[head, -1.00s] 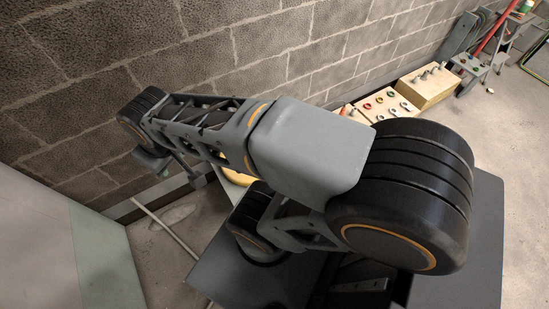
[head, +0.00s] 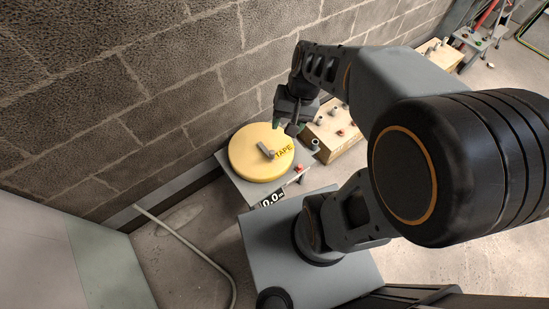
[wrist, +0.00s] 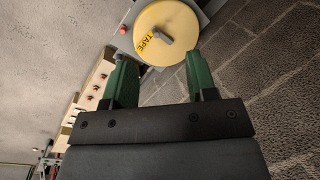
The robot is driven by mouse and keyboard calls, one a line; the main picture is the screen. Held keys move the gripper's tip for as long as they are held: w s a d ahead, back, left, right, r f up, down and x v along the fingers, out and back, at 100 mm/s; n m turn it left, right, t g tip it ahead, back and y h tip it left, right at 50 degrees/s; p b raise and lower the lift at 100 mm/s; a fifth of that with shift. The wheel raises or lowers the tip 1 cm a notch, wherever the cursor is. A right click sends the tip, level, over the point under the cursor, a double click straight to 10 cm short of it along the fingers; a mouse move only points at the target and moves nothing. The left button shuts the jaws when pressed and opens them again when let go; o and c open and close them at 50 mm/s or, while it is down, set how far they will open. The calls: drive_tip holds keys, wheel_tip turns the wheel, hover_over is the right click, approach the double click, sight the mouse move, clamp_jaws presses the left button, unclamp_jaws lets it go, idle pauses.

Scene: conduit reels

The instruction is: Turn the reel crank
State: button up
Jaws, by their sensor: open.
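The yellow round reel (head: 244,162), marked TAPE, lies flat on a grey stand (head: 236,188) by the block wall. A grey crank (head: 268,152) with a short knob sits on top near its middle. The reel (wrist: 180,17) and crank (wrist: 162,37) also show in the wrist view, ahead of my fingertips. My gripper (head: 289,128) is above the reel's right rear edge in the head view. In the wrist view its two green fingers (wrist: 162,72) are spread wide with nothing between them. They look apart from the crank.
The stand has a red button (head: 299,168) and a display (head: 271,198) reading 0.0 m. A wooden box with knobs (head: 333,142) stands just right of the reel. A cable (head: 190,243) lies on the floor at left, near a pale panel (head: 80,262).

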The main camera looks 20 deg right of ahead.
drive_tip(key=w+d+f+m+y+b, duration=0.1)
drive_tip(key=w+f+m+y+b, duration=0.2)
drive_tip(key=f, duration=0.5)
drive_tip(key=w+d+f+m+g+y+b, duration=0.1)
drive_tip(key=f+m+y+b, duration=0.2)
drive_tip(key=f+b, duration=0.3)
drive_tip(key=w+d+f+m+y+b, duration=0.1)
drive_tip(key=w+f+m+y+b, duration=0.15)
drive_tip(key=f, duration=0.65)
drive_tip(key=m+t+y+b, duration=0.5)
drive_tip(key=m+t+b, duration=0.4)
drive_tip(key=m+b, duration=0.15)
approach(266, 149)
drive_tip(key=s+d+r, duration=0.2)
drive_tip(key=s+r, duration=0.2)
drive_tip(key=s, duration=0.2)
drive_tip(key=shift+m, duration=0.3)
drive_tip(key=x, duration=0.4)
drive_tip(key=b+x, duration=0.1)
drive_tip(key=x, duration=0.3)
drive_tip(key=b+x, duration=0.1)
drive_tip(key=x, duration=0.3)
drive_tip(key=shift+w+a+f, duration=0.25)
drive_tip(key=shift+a, duration=0.05)
clamp_jaws()
